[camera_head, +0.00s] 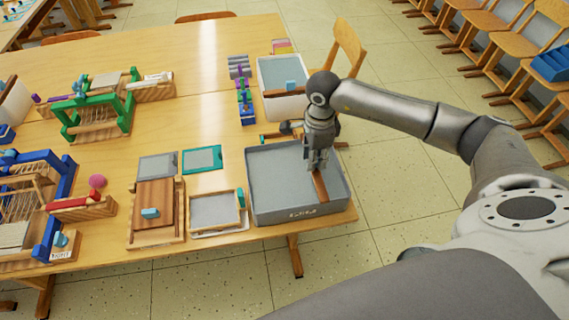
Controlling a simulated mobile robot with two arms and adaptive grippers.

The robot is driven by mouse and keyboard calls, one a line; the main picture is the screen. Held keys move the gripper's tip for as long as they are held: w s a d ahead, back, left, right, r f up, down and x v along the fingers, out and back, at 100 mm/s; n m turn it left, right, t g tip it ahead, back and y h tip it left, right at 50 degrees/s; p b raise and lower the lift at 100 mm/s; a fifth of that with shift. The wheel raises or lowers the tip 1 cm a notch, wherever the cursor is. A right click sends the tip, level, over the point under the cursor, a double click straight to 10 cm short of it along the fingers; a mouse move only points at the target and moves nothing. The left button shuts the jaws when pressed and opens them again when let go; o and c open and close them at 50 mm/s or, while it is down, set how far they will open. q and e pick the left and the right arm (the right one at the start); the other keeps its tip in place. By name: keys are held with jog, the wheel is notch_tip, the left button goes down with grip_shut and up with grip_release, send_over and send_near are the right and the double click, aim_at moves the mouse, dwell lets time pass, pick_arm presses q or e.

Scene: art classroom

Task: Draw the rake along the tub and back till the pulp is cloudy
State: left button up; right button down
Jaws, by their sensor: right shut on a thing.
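The grey tub (252,208) stands at the right front corner of the wooden table, filled with flat grey pulp (275,180). My right gripper (317,168) points down over the right half of the tub. It is shut on the rake (320,187), whose brown wooden bar sits in the tub near its right side. The gripper's fingers hide the upper part of the rake. Whether the pulp is cloudy cannot be told from here. My left gripper is not in view.
A framed screen (216,210) lies close to the tub's left, with a wooden press (157,207) beyond it. A white-walled tub (286,106) stands behind. Green (95,118) and blue-framed (55,205) looms stand at left. The table's right edge is close to the tub.

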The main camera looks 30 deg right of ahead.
jog(key=s+d+b, duration=0.1)
jog(key=d, duration=0.5)
jog(key=shift+s+b, duration=0.3)
jog(key=shift+s, duration=0.05)
jog(key=c, duration=1.2)
grip_release()
jog(key=shift+d, duration=0.15)
jog(key=shift+o, duration=0.2)
notch_tip(320, 180, up, 12)
